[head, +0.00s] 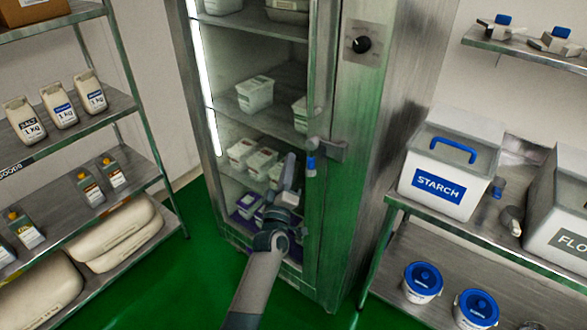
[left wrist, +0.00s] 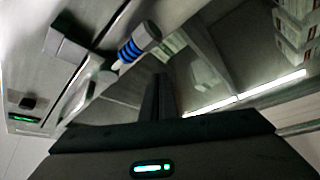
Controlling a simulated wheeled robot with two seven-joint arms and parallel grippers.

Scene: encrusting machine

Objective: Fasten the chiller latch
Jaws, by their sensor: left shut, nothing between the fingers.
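The chiller (head: 355,120) is a tall steel cabinet with a glass front, which looks closed or nearly so. Its latch (head: 328,149) is a grey metal piece at mid-height on the right side of the front, with a blue grip (head: 311,163) pointing down at its left end. My left gripper (head: 289,163) is shut and empty, just left of the blue grip and in front of the glass. In the left wrist view the shut fingers (left wrist: 159,95) point toward the cabinet, and the blue ribbed grip (left wrist: 131,50) lies up and left of them, seemingly apart. My right gripper is out of view.
A vertical door handle (head: 313,60) runs above the latch. White tubs (head: 255,94) stand on shelves behind the glass. A rack with bags (head: 62,112) is at left; a steel shelf with a starch bin (head: 450,175) is at right. Green floor is clear in front.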

